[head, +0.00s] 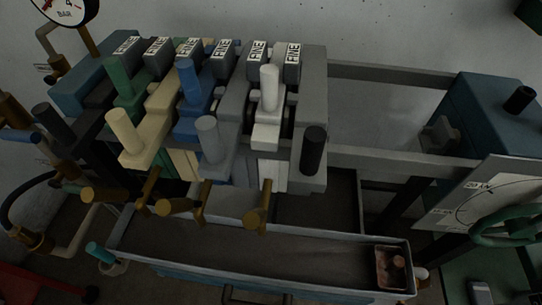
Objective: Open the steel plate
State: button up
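A row of coloured plates with peg handles stands side by side on the rails. The grey plate with the light grey peg (209,139) looks like the steel plate. It sits between the blue plate (188,82) and the white plate (267,137), pressed close among its neighbours with no clear gap. A brass tap (203,204) shows below this part of the row. My gripper is not in view.
Green (119,78) and cream (126,131) plates stand left. A grey end block (314,108) closes the row's right side; open rails (390,158) run to a blue block (490,110). A trough (150,245) lies below. A green handwheel (478,229) and gauge panel stand right.

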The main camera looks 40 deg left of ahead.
aim_at(307, 167)
jog(key=k+u, duration=0.15)
jog(key=u, duration=0.25)
jog(key=k+u, duration=0.15)
jog(key=u, duration=0.25)
jog(key=k+j+u, duration=0.1)
jog(key=u, duration=0.3)
jog(key=k+j, duration=0.05)
